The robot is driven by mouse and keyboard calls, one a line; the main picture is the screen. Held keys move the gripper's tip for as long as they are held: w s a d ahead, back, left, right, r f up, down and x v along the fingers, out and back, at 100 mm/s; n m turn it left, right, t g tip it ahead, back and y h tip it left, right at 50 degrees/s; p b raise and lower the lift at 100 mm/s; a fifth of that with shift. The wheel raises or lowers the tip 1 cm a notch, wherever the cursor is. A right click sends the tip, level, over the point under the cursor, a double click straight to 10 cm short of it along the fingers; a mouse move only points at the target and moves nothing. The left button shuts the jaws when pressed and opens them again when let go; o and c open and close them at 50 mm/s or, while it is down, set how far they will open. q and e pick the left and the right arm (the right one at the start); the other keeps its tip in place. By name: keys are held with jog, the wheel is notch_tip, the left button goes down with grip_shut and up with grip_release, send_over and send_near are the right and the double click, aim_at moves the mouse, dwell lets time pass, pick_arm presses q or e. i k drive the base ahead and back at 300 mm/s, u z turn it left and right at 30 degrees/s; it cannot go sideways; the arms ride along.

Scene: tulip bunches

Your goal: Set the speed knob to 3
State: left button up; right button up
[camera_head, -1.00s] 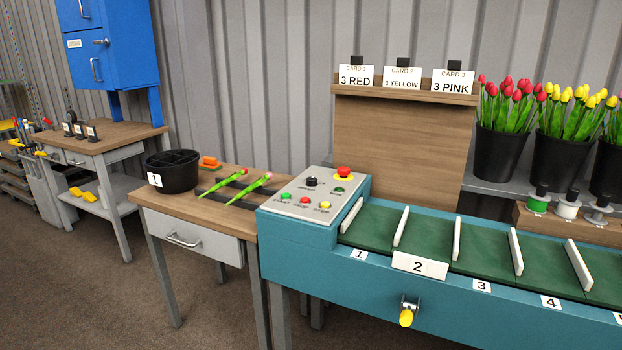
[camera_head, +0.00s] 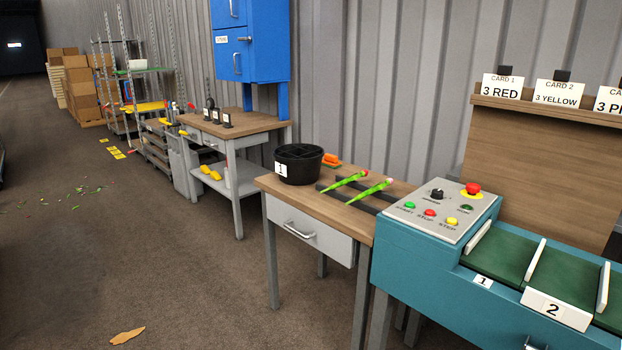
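The black speed knob (camera_head: 437,194) sits on the grey sloped control panel (camera_head: 418,217) at the left end of the teal conveyor (camera_head: 425,270). Its pointer and scale are too small to read. On the same panel are a red mushroom button (camera_head: 473,189) on a yellow ring, a dark green button (camera_head: 466,209), and green (camera_head: 410,206), red (camera_head: 430,212) and yellow (camera_head: 452,221) buttons in a front row. Neither of my grippers is in view.
A wooden table (camera_head: 330,206) left of the conveyor holds a black bucket (camera_head: 299,164) marked 1 and two tulips (camera_head: 370,190). A workbench (camera_head: 240,136) and blue cabinet (camera_head: 252,50) stand behind. The brown floor (camera_head: 190,270) at left is open, with scattered scraps.

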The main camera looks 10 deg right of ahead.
aim_at(437, 193)
jog(key=u, duration=0.6)
jog(key=i, duration=2)
jog(key=z, duration=3.05)
